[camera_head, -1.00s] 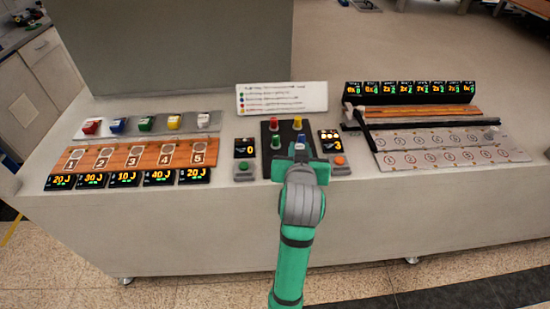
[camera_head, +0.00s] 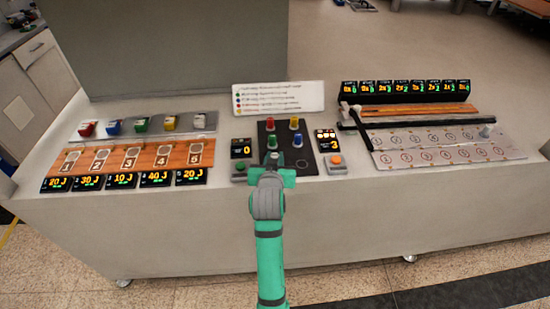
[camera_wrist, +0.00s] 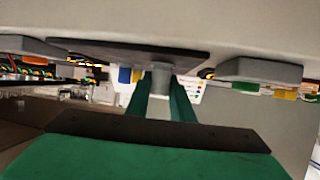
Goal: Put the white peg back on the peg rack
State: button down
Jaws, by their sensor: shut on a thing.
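The peg rack, a black board (camera_head: 312,163) at the middle of the table's front, carries a red peg (camera_head: 270,124), a yellow peg (camera_head: 294,123), a green peg (camera_head: 271,142) and a blue peg (camera_head: 297,140). My gripper (camera_head: 273,168) is at the board's front left corner. In the wrist view, where the table appears at the top, my green fingers (camera_wrist: 161,88) are shut on a pale grey-white peg (camera_wrist: 159,82). The peg's end overlaps the dark board (camera_wrist: 120,52) in the picture; whether it is seated I cannot tell. In the head view my gripper mostly hides the peg.
Displays showing 0 (camera_head: 242,148) and 3 (camera_head: 327,140) flank the board, with button boxes in front, one with an orange button (camera_head: 336,159). A sign (camera_head: 279,98) stands behind. Coloured blocks and a wooden strip (camera_head: 132,157) lie left; a numbered panel (camera_head: 440,147) lies right.

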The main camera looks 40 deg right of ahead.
jog(key=shift+f, duration=0.2)
jog(key=c, duration=1.5)
grip_release()
jog(key=shift+c, duration=0.2)
jog(key=shift+r, duration=0.1)
